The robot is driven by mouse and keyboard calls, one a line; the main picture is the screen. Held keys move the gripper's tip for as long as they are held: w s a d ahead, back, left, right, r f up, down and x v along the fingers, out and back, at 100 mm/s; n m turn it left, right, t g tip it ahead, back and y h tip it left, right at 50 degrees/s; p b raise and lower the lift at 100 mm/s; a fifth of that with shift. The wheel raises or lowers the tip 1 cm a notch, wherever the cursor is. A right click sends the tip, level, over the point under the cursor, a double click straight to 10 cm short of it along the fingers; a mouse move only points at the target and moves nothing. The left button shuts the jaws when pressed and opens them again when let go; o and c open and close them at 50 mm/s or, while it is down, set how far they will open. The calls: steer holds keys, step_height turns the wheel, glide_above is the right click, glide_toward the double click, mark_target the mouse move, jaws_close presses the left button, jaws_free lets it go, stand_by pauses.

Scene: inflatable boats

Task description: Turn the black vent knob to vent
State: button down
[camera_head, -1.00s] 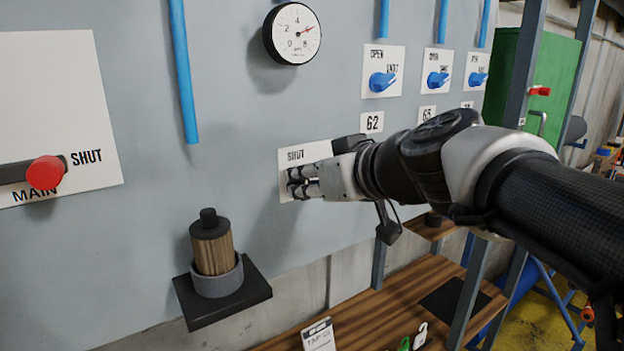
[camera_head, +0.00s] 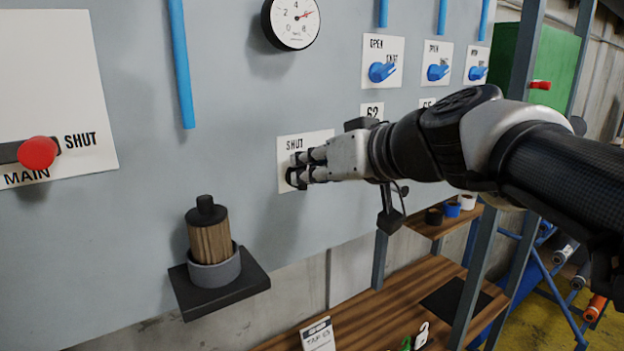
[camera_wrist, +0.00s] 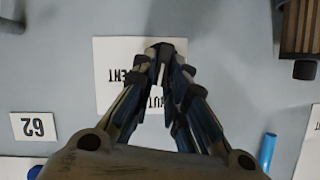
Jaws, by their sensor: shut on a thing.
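The black vent knob (camera_wrist: 166,48) is mostly hidden between my fingers. It sits on a white plate (camera_head: 290,144) on the grey panel. My gripper (camera_head: 299,171) reaches in from the right and is shut on the knob. In the wrist view my gripper's fingers (camera_wrist: 165,62) converge on it. The knob's exact angle cannot be told.
A pressure gauge (camera_head: 293,22) is above the plate. A red-knobbed MAIN lever (camera_head: 38,152) is at left. A filter-like cylinder (camera_head: 211,243) stands on a black bracket below. Blue tap knobs (camera_head: 381,72) are at upper right. A wooden shelf (camera_head: 375,305) lies below.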

steer(key=shift+w+d+f+m+g+y+b, duration=0.2)
steer(key=shift+m+y+b, duration=0.6)
steer(key=shift+m+b, duration=0.6)
steer(key=shift+w+d+f+m+g+y+b, duration=0.1)
steer(key=shift+d+f+m+g+y+b, duration=0.2)
steer(key=shift+m+y+b, duration=0.8)
steer(key=shift+w+d+f+m+g+y+b, duration=0.15)
steer(key=shift+f+m+y+b, duration=0.25)
steer(key=shift+m+b, duration=1.3)
steer(key=shift+r, duration=0.1)
steer(key=c, duration=1.8)
jaws_free()
steer(key=shift+y, duration=0.3)
steer(key=shift+o, duration=1)
steer(key=shift+w+a, duration=0.1)
